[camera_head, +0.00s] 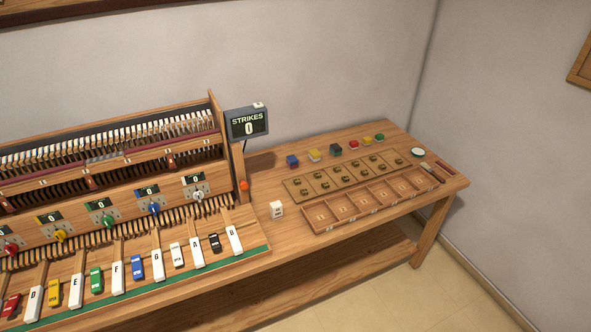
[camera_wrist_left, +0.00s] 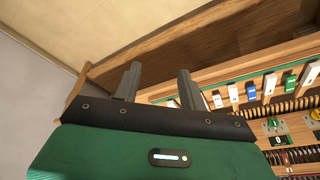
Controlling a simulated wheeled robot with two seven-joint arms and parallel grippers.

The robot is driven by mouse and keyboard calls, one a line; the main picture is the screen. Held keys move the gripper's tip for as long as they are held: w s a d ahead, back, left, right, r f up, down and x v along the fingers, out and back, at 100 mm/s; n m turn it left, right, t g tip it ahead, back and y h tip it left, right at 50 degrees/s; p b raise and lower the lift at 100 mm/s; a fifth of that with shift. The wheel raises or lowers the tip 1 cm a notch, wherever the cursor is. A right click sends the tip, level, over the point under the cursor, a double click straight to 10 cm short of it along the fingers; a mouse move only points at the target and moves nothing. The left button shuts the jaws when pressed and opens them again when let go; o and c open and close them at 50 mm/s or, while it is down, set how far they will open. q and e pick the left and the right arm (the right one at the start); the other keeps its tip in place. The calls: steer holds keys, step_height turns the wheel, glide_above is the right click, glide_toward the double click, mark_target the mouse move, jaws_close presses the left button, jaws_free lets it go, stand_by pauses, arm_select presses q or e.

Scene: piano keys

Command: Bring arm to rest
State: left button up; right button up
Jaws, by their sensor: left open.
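My left gripper (camera_wrist_left: 160,82) shows in the left wrist view with its two grey fingers apart and nothing between them. Its fingers appear near the table's front edge, beside the white and coloured keys (camera_wrist_left: 251,90). In the head view neither arm nor gripper shows. The piano (camera_head: 120,210) stands on the left of the bench, with white keys marked with letters and coloured keys between them. My right gripper is in neither view.
A lower shelf (camera_head: 330,262) runs underneath. Floor (camera_head: 450,290) is clear at right.

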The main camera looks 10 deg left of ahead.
arm_select(q)
step_height(320, 180, down, 37)
steer(key=g+b, duration=0.1)
steer(key=b, duration=0.6)
steer(key=s+a+f+b, duration=0.1)
steer(key=s+f+b, duration=0.1)
steer(key=s+f, duration=0.8)
steer(key=s+a+f+g+b, duration=0.1)
steer(key=s+a+f+b, duration=0.1)
steer(key=s+f, duration=0.8)
step_height(320, 180, down, 6)
steer(key=shift+a+f+g+b, duration=0.15)
steer(key=shift+g+b, duration=0.15)
steer(key=shift+b, duration=0.45)
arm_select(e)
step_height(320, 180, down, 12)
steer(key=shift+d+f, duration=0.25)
arm_select(q)
steer(key=shift+c, duration=0.6)
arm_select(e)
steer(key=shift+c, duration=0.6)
